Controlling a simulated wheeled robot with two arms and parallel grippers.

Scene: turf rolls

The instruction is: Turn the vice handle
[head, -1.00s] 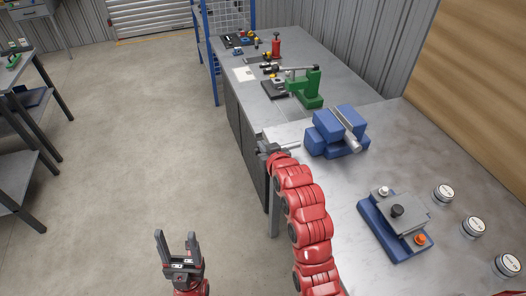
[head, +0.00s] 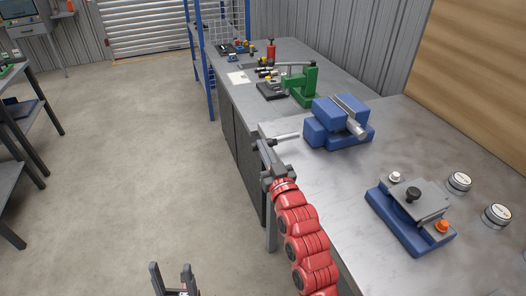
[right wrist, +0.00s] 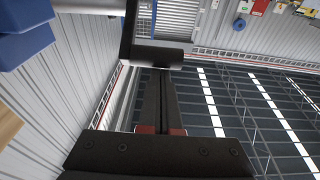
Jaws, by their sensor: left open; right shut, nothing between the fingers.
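The blue vice (head: 338,124) stands near the left edge of the bench. A silver rod (head: 288,136) sticks out from it to the left and ends in a dark crank handle (head: 263,143). In the right wrist view the crank handle (right wrist: 155,53) is an L shape, with part of the blue vice (right wrist: 25,25) at top left. My right gripper (head: 267,160) is shut and empty; its fingertips (right wrist: 160,78) are right at the handle's grip, and I cannot tell whether they touch. My left gripper (head: 172,274) is open and empty above the floor, partly cut off.
A green press (head: 301,85) and small tools stand further back on the metal bench (head: 345,195). A blue fixture (head: 410,215) and round tins (head: 459,182) are at the right. A blue rack (head: 206,60) stands behind; open floor (head: 130,170) lies left.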

